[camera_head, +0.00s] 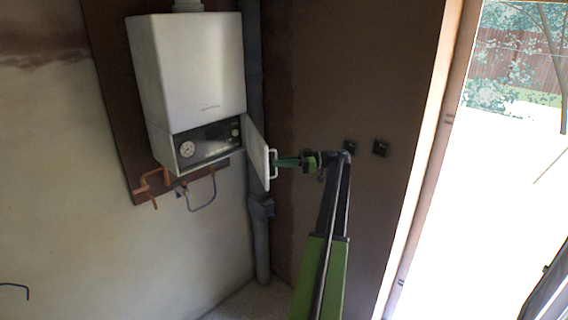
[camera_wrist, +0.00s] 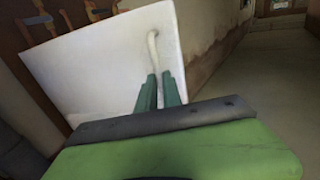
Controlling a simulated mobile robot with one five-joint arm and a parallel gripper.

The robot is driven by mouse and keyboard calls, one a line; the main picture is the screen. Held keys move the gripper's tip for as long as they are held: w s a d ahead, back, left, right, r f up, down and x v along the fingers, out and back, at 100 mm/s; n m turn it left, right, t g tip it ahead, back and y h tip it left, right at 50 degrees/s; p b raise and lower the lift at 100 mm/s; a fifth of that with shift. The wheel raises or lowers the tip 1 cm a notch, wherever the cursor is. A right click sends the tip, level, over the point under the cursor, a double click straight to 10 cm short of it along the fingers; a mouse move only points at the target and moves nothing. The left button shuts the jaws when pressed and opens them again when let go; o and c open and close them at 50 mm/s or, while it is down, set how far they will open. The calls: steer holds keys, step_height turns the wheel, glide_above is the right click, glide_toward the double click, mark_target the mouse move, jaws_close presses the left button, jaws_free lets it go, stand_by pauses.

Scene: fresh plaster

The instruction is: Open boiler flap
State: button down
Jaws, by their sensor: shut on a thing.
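The white boiler (camera_head: 187,70) hangs on the wall at the upper left in the head view. Its flap (camera_head: 257,150) stands swung out to the right, and the control panel (camera_head: 208,141) with a round gauge shows uncovered. The flap carries a white handle (camera_head: 271,163). My gripper (camera_head: 277,162) is at the handle, with its green fingers pointing left. In the wrist view the flap (camera_wrist: 100,65) fills the upper left, and the handle (camera_wrist: 152,47) rises from between the fingertips (camera_wrist: 160,80). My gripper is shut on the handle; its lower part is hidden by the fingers.
Copper pipes (camera_head: 150,185) and a curved grey pipe (camera_head: 203,200) hang below the boiler. A vertical grey pipe (camera_head: 259,235) runs down the corner behind the flap. A bright opening (camera_head: 490,190) lies farther right.

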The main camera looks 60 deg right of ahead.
steer(key=shift+w+d, duration=0.15)
steer(key=shift+w, duration=0.25)
steer(key=c, duration=1.9)
jaws_free()
steer(key=o, duration=0.4)
steer(key=shift+w+d+f, duration=0.2)
steer(key=shift+w+f, duration=0.05)
steer(key=shift+w, duration=0.15)
steer(key=shift+s, duration=0.15)
